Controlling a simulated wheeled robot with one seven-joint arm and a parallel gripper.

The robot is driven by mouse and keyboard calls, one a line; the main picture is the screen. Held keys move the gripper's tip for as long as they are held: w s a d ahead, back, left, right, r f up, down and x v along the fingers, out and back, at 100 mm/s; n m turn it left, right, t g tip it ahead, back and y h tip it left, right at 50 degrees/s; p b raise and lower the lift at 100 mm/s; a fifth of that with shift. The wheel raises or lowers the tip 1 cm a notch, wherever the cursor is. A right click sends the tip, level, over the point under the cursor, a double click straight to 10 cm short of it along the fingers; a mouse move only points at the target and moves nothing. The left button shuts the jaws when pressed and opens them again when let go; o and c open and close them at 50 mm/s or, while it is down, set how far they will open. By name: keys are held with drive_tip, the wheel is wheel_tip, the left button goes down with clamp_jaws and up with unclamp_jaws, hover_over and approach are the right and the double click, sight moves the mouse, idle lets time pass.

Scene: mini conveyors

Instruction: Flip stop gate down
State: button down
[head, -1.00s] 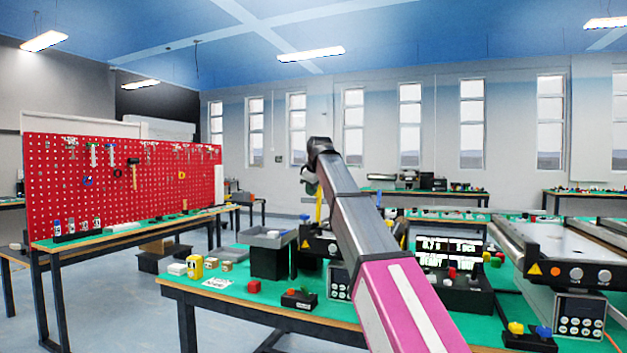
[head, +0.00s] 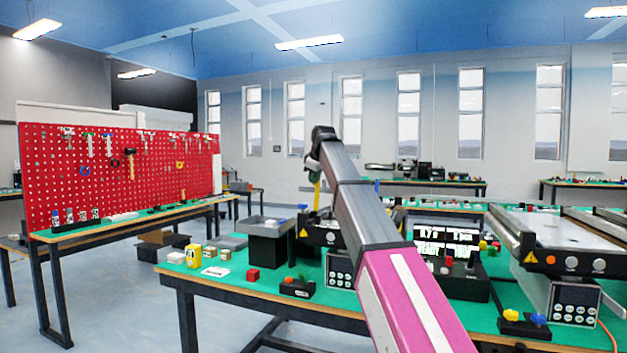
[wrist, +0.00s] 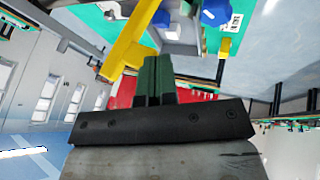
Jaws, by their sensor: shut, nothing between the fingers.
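A yellow bar (head: 317,194), which looks like the stop gate, stands upright at the left conveyor (head: 323,237) on the near table. In the wrist view the yellow bar (wrist: 129,48) runs diagonally just left of my fingers. My gripper (wrist: 158,62) is shut and empty, its dark green fingers side by side. The fingertips appear close beside the bar; I cannot tell whether they touch it. In the head view my gripper (head: 312,176) is mostly hidden behind my arm, near the top of the bar.
A grey bin (head: 268,222) on a black stand is left of the conveyor. A yellow cup (head: 193,256), a red cube (head: 253,274) and a black button box (head: 296,287) lie along the table's front. Another conveyor (head: 565,232) stands at right. Blue knobs (wrist: 215,12) show in the wrist view.

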drive_tip(key=w+d+f, duration=0.1)
drive_tip(key=w+f, duration=0.1)
drive_tip(key=w, duration=0.3)
drive_tip(key=w+d+f+g, duration=0.1)
drive_tip(key=w+d+f, duration=0.1)
drive_tip(key=w, duration=0.3)
drive_tip(key=w+d+f+g, duration=0.1)
drive_tip(key=w+d+f, duration=0.1)
drive_tip(key=w, duration=0.3)
drive_tip(key=shift+w+d+y, duration=0.15)
drive_tip(key=shift+d+y, duration=0.1)
drive_tip(key=shift+y, duration=0.05)
drive_tip(key=shift+w+d+f, duration=0.15)
drive_tip(key=shift+w+f, duration=0.2)
drive_tip(key=shift+f, duration=0.7)
drive_tip(key=shift+d+f, duration=0.1)
drive_tip(key=shift+f, duration=0.15)
drive_tip(key=shift+r, duration=0.1)
